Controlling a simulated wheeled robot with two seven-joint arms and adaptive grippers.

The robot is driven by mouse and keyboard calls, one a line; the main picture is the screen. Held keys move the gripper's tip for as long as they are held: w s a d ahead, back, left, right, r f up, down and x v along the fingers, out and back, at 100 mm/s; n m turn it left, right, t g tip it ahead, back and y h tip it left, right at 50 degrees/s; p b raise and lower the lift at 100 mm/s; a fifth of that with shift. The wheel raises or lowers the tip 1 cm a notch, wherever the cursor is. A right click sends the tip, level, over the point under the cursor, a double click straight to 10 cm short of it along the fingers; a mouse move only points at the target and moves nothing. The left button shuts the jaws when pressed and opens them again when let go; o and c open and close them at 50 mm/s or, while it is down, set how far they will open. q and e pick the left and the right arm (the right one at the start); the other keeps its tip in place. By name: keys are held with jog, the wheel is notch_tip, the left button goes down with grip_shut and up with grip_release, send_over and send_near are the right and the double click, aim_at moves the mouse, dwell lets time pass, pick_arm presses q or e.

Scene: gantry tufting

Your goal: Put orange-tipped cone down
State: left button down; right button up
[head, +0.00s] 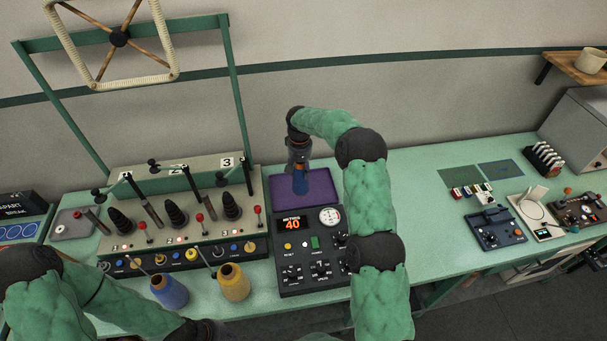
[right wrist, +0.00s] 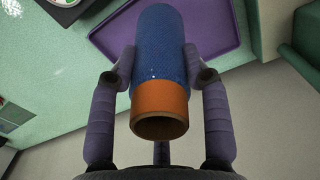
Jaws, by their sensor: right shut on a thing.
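The orange-tipped cone is a blue yarn cone (head: 300,183) with an orange end, which faces the camera in the right wrist view (right wrist: 160,100). My right gripper (head: 299,168) is shut on it, with one finger on each side near the orange end. The cone is over the purple tray (head: 325,191), whose flat surface also shows behind it in the right wrist view (right wrist: 215,22). I cannot tell whether the cone touches the tray. My left gripper (head: 205,330) is at the bottom edge of the head view, mostly cut off.
A meter panel (head: 315,262) with knobs stands in front of the tray. A machine with dark cones (head: 180,195) stands left of it. A blue cone (head: 170,291) and a yellow cone (head: 233,282) stand in front.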

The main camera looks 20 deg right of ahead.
jog(key=f, duration=0.1)
jog(key=w+d+f, duration=0.1)
jog(key=d+f, duration=0.1)
jog(key=shift+w, duration=0.4)
notch_tip(320, 180, down, 3)
jog(key=shift+w+d+p, duration=0.1)
jog(key=shift+d+p, duration=0.05)
jog(key=shift+p, duration=0.4)
jog(key=shift+f, duration=0.3)
jog(key=o, duration=1.3)
